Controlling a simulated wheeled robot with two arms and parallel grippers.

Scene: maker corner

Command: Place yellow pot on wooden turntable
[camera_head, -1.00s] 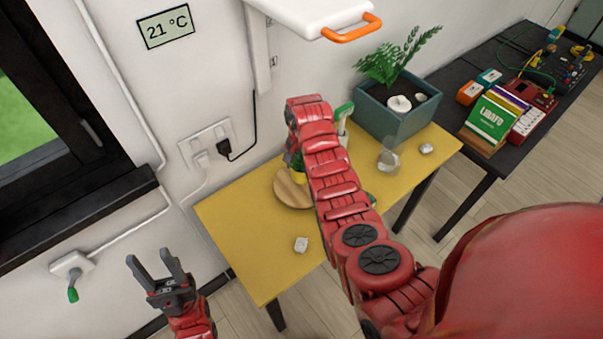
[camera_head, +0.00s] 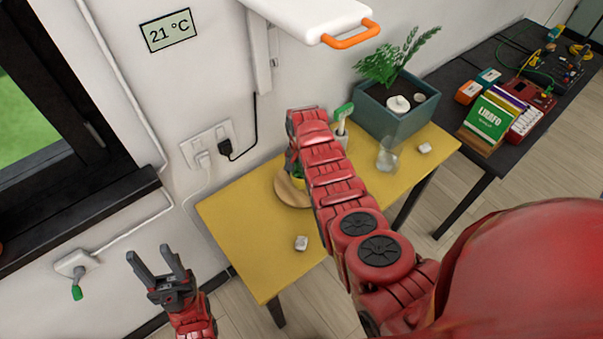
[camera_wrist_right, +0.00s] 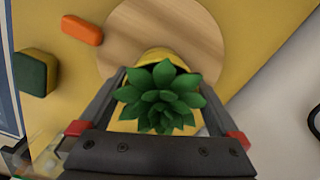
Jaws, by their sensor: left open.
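The yellow pot (camera_wrist_right: 127,122) holds a green succulent (camera_wrist_right: 162,98). My right gripper (camera_wrist_right: 162,78) has its fingers on both sides of the pot and is shut on it. The pale round wooden turntable (camera_wrist_right: 185,30) lies below and beyond the pot in the right wrist view. In the head view the turntable (camera_head: 288,191) is on the yellow table (camera_head: 245,225), partly behind my right arm, and a bit of the pot (camera_head: 298,183) shows over it. Whether the pot touches the turntable is hidden. My left gripper (camera_head: 158,258) is open and empty, left of the table.
An orange piece (camera_wrist_right: 82,30) and a dark green block (camera_wrist_right: 35,73) lie near the turntable. A whitish cube (camera_head: 301,243) sits near the table's front. A glass (camera_head: 388,157) and a planter (camera_head: 392,118) stand at the right. The table's left part is clear.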

